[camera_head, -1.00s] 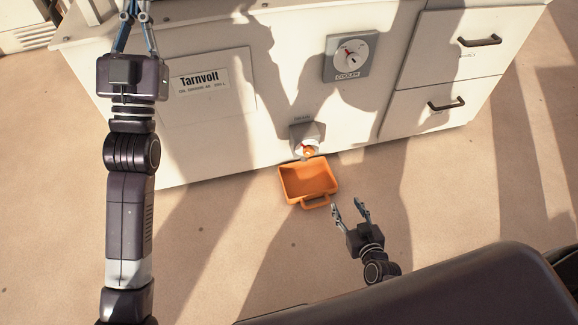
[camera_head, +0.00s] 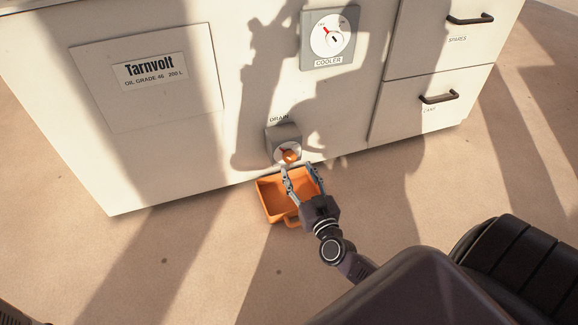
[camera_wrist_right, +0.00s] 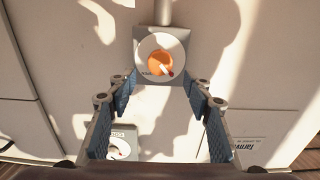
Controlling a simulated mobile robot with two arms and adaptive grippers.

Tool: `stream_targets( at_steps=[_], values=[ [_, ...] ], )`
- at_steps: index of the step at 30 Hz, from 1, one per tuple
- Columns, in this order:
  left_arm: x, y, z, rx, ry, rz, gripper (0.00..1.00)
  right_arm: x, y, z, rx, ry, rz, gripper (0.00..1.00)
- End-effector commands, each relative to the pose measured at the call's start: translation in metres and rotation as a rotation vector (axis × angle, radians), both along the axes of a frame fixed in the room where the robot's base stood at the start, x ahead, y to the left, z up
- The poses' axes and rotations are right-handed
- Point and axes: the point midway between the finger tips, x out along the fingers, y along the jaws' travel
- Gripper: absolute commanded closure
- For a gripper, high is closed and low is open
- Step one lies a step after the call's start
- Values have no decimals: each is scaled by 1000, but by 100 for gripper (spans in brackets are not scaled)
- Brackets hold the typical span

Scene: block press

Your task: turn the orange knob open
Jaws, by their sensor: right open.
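The orange knob (camera_head: 290,156) sits on a white dial on the grey drain box, low on the white cabinet. In the right wrist view the knob (camera_wrist_right: 160,63) shows ahead of the fingers, with a pale pointer mark toward the lower right. My right gripper (camera_head: 303,170) is open and empty, just in front of and below the knob. In the right wrist view its two fingers (camera_wrist_right: 208,103) stand wide apart, and the knob lies beyond the tips, apart from them. My left gripper is not in view.
An orange tray (camera_head: 268,205) with a handle stands on the floor below the drain box, partly behind my right gripper. A cooler dial (camera_head: 329,37) is above on the cabinet (camera_head: 180,150). Drawers with dark handles (camera_head: 438,97) are at the right. The floor in front is mostly clear.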

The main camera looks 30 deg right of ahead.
Motion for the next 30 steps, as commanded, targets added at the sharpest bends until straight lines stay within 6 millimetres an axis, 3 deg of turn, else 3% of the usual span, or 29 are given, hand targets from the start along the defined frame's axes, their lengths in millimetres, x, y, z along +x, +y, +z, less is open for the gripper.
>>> stream_targets(
  at_steps=[3, 9, 20, 30],
  values=[
    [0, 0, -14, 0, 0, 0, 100, 21, -5, -4, 0, -3, -2, 54],
    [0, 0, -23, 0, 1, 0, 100, 45, -10, -3, 1, 0, 0, 54],
    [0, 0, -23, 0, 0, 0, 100, 51, -12, -1, 0, 2, 0, 54],
    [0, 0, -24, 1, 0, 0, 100, 51, -12, -1, 0, 2, 0, 90]
  ],
)
